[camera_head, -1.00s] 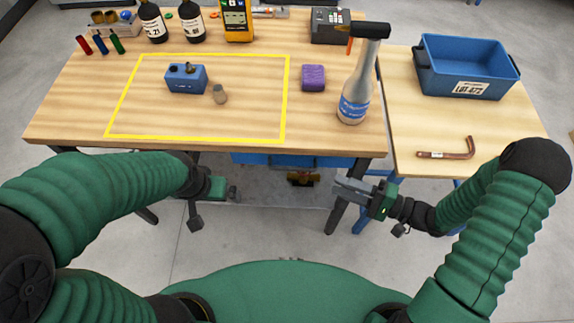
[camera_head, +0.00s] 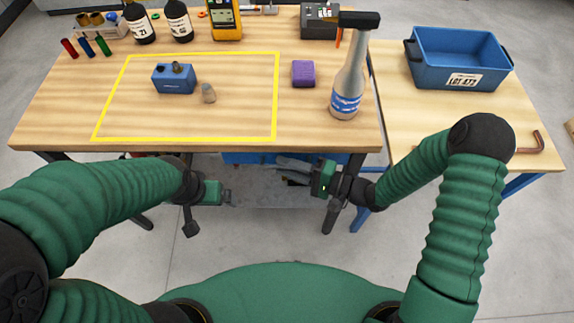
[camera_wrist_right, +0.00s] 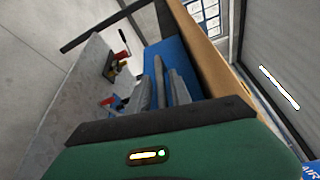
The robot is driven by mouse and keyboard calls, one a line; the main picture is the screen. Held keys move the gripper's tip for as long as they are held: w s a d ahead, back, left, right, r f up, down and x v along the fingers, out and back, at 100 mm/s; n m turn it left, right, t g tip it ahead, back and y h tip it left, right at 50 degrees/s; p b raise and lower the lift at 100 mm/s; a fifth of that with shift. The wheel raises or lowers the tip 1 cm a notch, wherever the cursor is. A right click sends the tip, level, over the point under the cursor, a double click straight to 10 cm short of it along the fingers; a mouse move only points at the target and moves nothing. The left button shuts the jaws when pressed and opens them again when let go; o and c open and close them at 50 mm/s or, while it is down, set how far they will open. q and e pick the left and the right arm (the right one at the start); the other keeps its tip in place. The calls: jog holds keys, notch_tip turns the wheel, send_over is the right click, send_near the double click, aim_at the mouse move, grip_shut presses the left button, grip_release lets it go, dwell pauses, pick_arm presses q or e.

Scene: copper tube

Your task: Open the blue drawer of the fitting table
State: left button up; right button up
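The blue drawer (camera_head: 240,158) shows as a strip under the front edge of the fitting table (camera_head: 60,125), partly hidden by the tabletop. It looks closed. Its blue front also shows in the right wrist view (camera_wrist_right: 178,55). My right gripper (camera_head: 282,170) is below the table edge, close to the drawer's right part, with its fingers apart and pointing left. In the right wrist view the fingers (camera_wrist_right: 163,92) overlap the blue front; I cannot tell whether they touch it. No handle can be made out. My left gripper (camera_head: 228,196) hangs lower, left of the drawer; its finger opening is unclear.
On the tabletop are a blue block (camera_head: 174,80), a purple sponge (camera_head: 303,73) and a spray-type bottle (camera_head: 347,92) near the right edge. A side table at right holds a blue bin (camera_head: 458,60) and a copper tube (camera_head: 530,145). A table leg (camera_head: 345,190) stands beside my right gripper.

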jog(key=shift+a, duration=0.25)
grip_shut()
jog(key=shift+d+f, duration=0.15)
jog(key=shift+d, duration=0.05)
dwell(0.7)
